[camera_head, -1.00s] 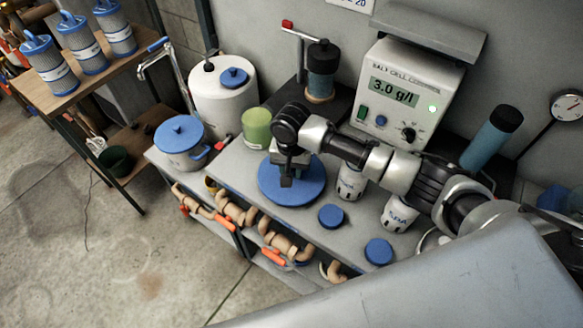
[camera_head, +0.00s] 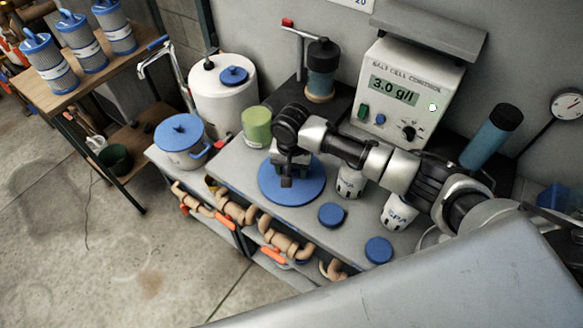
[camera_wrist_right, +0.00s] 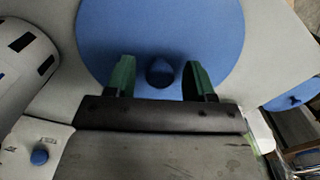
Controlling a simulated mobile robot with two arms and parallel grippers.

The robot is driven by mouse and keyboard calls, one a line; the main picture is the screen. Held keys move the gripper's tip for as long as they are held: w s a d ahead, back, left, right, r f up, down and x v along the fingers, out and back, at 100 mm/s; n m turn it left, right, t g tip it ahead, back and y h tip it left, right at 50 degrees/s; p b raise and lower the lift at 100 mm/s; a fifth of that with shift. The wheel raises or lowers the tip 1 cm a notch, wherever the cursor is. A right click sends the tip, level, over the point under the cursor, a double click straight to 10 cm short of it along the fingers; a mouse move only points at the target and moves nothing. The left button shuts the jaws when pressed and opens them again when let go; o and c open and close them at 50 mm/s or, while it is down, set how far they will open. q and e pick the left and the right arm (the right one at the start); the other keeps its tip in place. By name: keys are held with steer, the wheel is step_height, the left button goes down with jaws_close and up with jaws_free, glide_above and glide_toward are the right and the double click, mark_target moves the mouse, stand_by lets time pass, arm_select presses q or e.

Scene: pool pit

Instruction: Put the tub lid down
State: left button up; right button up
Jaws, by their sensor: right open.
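The tub lid (camera_head: 308,193) is a large blue disc lying flat on the grey bench top. In the right wrist view the lid (camera_wrist_right: 215,35) fills the upper middle, with its round dark blue knob (camera_wrist_right: 160,72) between my fingers. My right gripper (camera_head: 287,181) is over the lid in the head view. In the wrist view my right gripper (camera_wrist_right: 156,80) is open, with a green-padded finger on each side of the knob and a gap to both. In the head view the arm hides part of the lid. My left gripper does not show.
A white tub with a blue lid (camera_head: 182,143) stands left of the bench. A green cup (camera_head: 257,126) stands behind the tub lid. Small blue caps (camera_head: 332,215) and white bottles (camera_head: 398,212) are to its right. Pipe fittings (camera_head: 286,243) lie on the shelf below the front edge.

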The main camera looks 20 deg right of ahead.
step_height(320, 180, up, 12)
steer(key=b, duration=0.1)
steer(key=shift+f, duration=0.15)
stand_by(0.6)
